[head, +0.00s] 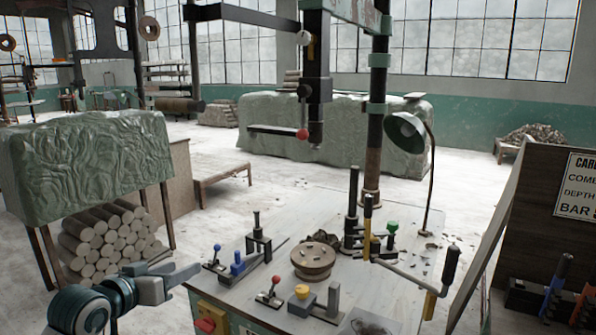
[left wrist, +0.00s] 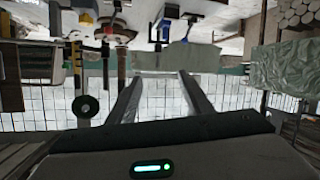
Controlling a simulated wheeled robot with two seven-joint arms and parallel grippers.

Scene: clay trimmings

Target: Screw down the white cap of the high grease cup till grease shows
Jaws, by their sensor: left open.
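A small pale, roughly round piece (head: 304,38) sits high on the dark upright of the drill-like machine in the head view. It looks like the white cap of the high grease cup, but it is too small to show its thread or any grease. My left gripper (head: 176,271) is at the lower left, well below and left of the cap, over the floor beside the bench. Its two fingers (left wrist: 160,78) are apart with nothing between them in the left wrist view, which is upside down. My right gripper is not in view.
The bench (head: 350,278) carries a round brown block (head: 313,261), a yellow-topped cup (head: 302,291) and several levers.

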